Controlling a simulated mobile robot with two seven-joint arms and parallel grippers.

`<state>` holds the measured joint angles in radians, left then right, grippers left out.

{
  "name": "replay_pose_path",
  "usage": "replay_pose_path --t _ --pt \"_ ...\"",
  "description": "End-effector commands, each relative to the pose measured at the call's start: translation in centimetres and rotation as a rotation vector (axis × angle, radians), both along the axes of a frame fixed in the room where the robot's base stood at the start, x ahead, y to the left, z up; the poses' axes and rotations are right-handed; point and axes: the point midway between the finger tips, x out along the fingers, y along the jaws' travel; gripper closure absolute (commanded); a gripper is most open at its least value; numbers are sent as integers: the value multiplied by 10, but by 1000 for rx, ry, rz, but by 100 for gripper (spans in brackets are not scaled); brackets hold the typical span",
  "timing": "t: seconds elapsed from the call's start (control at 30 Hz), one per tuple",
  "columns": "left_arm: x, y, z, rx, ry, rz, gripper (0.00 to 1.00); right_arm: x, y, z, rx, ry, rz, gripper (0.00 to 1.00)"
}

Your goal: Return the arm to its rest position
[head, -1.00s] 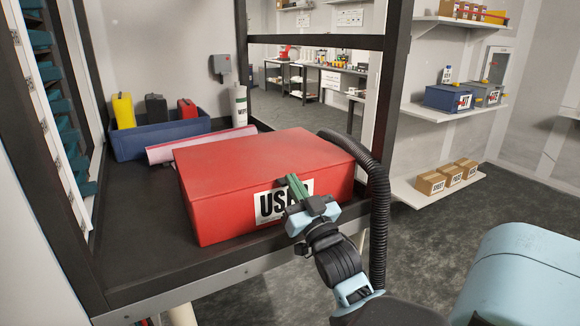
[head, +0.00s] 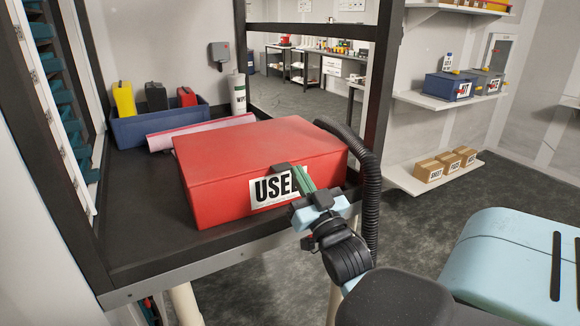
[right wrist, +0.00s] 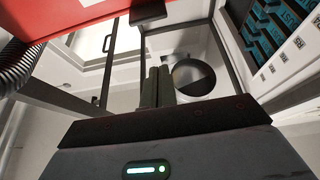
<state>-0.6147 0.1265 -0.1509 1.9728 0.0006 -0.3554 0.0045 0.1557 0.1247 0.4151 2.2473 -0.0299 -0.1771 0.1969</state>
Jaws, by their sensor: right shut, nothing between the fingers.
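My right gripper (head: 303,178), with green fingers, is in front of the red box (head: 250,150) and overlaps the right part of its "USED" label (head: 268,190). Its fingers are together with nothing between them. In the right wrist view the closed fingers (right wrist: 157,86) point up the picture, below the box's black latch (right wrist: 148,14) and the red box (right wrist: 50,18). I see a gap there between fingertips and latch. The box is shut and stands on the dark bench (head: 140,225). My left gripper is in neither view.
A black corrugated hose (head: 369,195) hangs at the bench's right side beside a dark frame post (head: 384,90). A blue bin (head: 150,130) with several coloured cases, a pink roll (head: 200,133) and a white bottle (head: 239,95) stand behind the box. Open floor lies to the right.

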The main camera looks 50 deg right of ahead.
Motion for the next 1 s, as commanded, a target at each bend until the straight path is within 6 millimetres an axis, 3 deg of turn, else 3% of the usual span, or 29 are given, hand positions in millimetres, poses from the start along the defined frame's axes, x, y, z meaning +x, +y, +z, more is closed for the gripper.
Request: replay_pose_path --t 0.1,0.3,0.83,0.93,1.0 --pt "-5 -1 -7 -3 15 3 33 -17 6 -10 2 5 0 100" --pt "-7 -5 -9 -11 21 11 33 -32 11 -12 1 0 0 100" --pt "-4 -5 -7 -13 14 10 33 -33 12 -13 1 3 2 100" --pt "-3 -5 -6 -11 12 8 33 -30 18 -28 7 44 16 100" --pt "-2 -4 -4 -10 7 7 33 -26 25 -49 14 101 35 100"
